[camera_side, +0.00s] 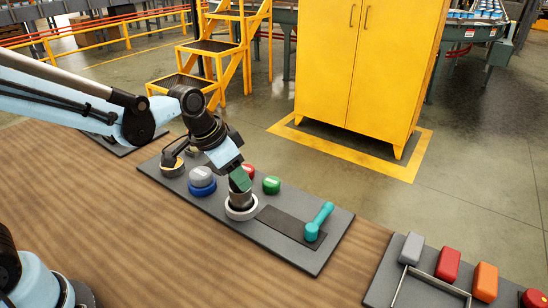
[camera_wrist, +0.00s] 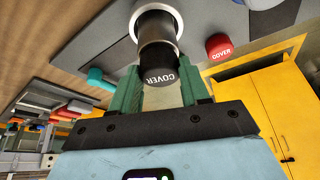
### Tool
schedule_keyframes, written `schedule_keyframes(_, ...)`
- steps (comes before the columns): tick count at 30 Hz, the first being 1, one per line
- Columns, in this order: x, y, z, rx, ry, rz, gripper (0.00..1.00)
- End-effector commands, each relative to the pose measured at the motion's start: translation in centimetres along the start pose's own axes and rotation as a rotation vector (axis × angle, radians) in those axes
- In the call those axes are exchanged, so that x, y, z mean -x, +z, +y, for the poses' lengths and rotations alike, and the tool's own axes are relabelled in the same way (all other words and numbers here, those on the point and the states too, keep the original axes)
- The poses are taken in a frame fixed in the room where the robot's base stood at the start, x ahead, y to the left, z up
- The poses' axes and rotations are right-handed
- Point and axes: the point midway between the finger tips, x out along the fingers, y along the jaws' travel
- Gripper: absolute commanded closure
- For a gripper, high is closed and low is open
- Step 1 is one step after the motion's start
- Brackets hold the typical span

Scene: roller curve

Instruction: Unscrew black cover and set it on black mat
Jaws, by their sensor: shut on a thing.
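The black cover (camera_wrist: 160,68), lettered COVER on its end, sits between the two green fingers of my gripper (camera_wrist: 160,88) in the wrist view. The fingers are shut on its sides. The cover is in line with a pale ring-shaped base (camera_wrist: 176,22); I cannot tell how far it is threaded on. In the side view my gripper (camera_side: 241,180) points down over this round base (camera_side: 241,212), and its fingers partly hide the cover. The black mat (camera_side: 280,224) is a bare dark rectangle on the grey board, just right of the base.
A teal handle (camera_side: 318,221) stands at the mat's right end. A green cap (camera_side: 271,185), a red cap (camera_side: 248,170) and a grey-and-blue piece (camera_side: 202,182) are close to my gripper. A second board (camera_side: 430,292) with coloured blocks lies at the right. A yellow cabinet (camera_side: 365,60) stands behind.

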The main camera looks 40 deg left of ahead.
Motion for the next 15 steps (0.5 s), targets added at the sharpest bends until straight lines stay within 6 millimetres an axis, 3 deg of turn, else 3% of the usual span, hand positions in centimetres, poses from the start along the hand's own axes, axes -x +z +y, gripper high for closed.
schedule_keyframes(5, 0.0, 0.01, 0.04, 0.046, -0.02, -0.001, 0.91)
schedule_keyframes(15, 0.0, 0.0, -0.01, 0.342, -0.146, -0.001, 0.91)
